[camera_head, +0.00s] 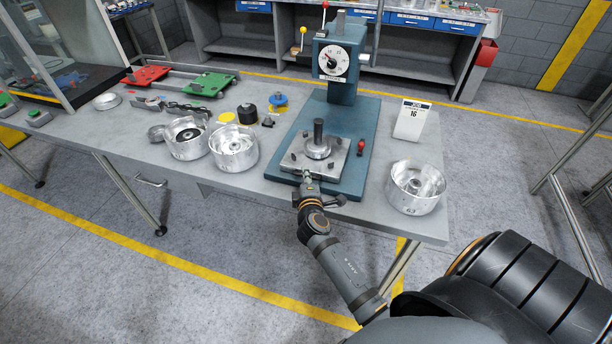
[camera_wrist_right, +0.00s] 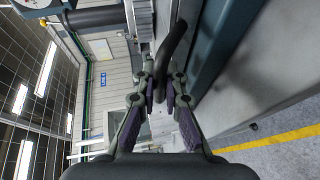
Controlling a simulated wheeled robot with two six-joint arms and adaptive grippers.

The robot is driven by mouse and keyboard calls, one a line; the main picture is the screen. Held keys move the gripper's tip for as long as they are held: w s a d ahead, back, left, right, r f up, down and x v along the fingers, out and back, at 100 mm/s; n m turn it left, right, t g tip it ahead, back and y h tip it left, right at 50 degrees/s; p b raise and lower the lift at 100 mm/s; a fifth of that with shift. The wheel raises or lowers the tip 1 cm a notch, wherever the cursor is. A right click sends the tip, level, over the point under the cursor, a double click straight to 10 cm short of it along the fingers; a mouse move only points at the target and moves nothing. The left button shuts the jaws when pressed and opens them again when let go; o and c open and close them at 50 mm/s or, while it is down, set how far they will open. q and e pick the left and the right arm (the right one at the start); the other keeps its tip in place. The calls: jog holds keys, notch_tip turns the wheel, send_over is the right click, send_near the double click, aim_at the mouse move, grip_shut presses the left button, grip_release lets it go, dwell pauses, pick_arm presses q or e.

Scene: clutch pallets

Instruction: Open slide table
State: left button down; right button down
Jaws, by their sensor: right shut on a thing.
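The slide table (camera_head: 336,152) is a grey metal plate with small clamps and a dark post on it, on the blue base of a small press (camera_head: 343,60) with a dial. A dark curved handle (camera_wrist_right: 176,42) shows in the wrist view, between the fingertips of my right gripper (camera_wrist_right: 160,92). In the head view, my right gripper (camera_head: 307,181) is at the front edge of the slide table, shut on the handle. The fingers hide part of the handle. My left gripper is not in view.
A silver drum (camera_head: 415,187) stands on the bench right of the press, near a white sign (camera_head: 411,120) marked 16. Two more silver drums (camera_head: 234,148) stand to the left. Red and green fixtures (camera_head: 207,85) lie further left. The floor before the bench is clear.

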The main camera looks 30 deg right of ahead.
jog(key=c, duration=1.4)
grip_release()
jog(key=v, duration=0.7)
jog(key=shift+s, duration=0.25)
